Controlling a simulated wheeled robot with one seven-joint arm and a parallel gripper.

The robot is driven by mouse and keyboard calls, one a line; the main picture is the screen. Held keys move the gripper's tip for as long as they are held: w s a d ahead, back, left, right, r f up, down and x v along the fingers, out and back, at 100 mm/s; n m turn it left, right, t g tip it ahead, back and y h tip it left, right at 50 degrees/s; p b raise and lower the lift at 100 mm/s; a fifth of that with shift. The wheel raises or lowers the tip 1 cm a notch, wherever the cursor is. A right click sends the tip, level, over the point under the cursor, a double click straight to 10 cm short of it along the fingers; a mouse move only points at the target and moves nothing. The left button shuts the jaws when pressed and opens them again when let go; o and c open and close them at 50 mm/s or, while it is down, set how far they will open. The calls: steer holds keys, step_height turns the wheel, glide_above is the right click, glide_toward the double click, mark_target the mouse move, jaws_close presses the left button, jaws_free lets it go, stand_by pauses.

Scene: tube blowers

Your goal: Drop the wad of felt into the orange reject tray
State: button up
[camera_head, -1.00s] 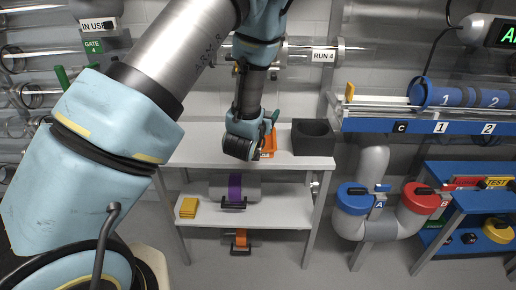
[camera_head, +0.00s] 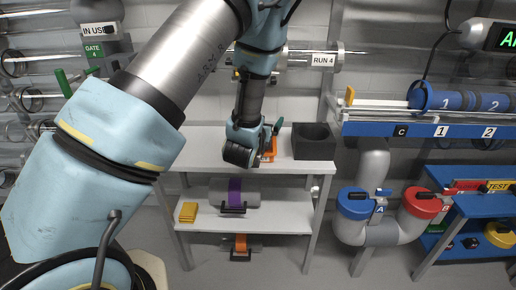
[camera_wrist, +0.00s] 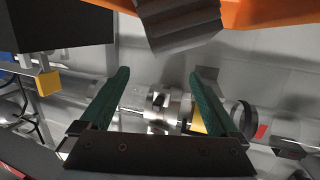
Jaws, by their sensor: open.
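A grey ribbed block, which looks like the wad of felt (camera_wrist: 180,22), shows at the top of the wrist view, overlapping an orange edge. That edge looks like the orange reject tray (camera_wrist: 268,12); I cannot tell whether the block rests in it. In the head view an orange piece of it (camera_head: 269,152) shows on the white stand's top, partly hidden by my gripper (camera_head: 272,138). The wrist view shows my gripper's two green fingers (camera_wrist: 158,82) wide apart with nothing between them. The grey block is beyond the fingertips and apart from both. In the head view I cannot make out the wad.
A dark open box (camera_head: 313,148) stands right of the orange piece on the same top. The lower shelf (camera_head: 280,215) holds a purple-banded carrier (camera_head: 235,190) and a yellow block (camera_head: 188,212). A blue bench (camera_head: 395,128) and pipes with blue and red collars stand right.

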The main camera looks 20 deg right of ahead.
steer(key=v, duration=0.8)
steer(key=shift+s+a+r+p, duration=0.25)
steer(key=shift+p, duration=0.1)
steer(key=shift+f+p+v, duration=0.25)
steer(key=shift+p+v, duration=0.65)
steer(key=shift+p, duration=0.25)
steer(key=shift+s, duration=0.1)
steer(key=shift+a, duration=0.1)
